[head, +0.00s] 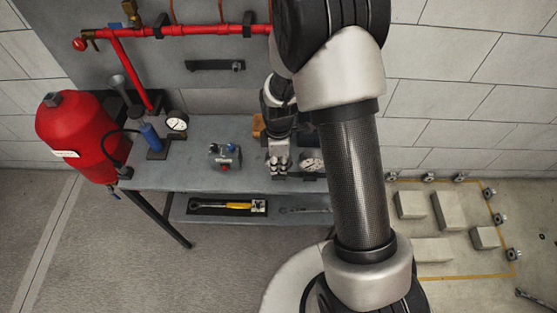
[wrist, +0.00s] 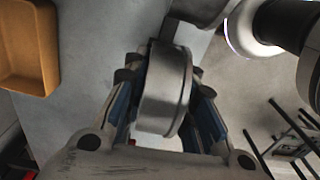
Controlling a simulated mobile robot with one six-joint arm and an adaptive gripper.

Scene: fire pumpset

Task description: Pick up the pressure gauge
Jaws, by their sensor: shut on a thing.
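In the wrist view, a round grey metal case, seen side-on, sits between the fingers of my gripper (wrist: 165,125). It looks like the pressure gauge (wrist: 166,88); its dial face is not visible there. The blue-lined fingers lie on both sides of it. In the head view, my gripper (head: 278,166) points down at the right part of the workbench. A pale round dial (head: 311,161) shows just right of it; I cannot tell if this is the held gauge. Another white-faced gauge (head: 177,122) stands at the bench's left.
The grey workbench (head: 205,175) carries a blue-topped part (head: 225,156) and an orange bin (wrist: 30,50). A yellow-handled tool (head: 236,206) lies on the lower shelf. A red tank (head: 75,138) stands left; red pipes (head: 200,31) run above. Blocks (head: 410,204) lie on the right floor.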

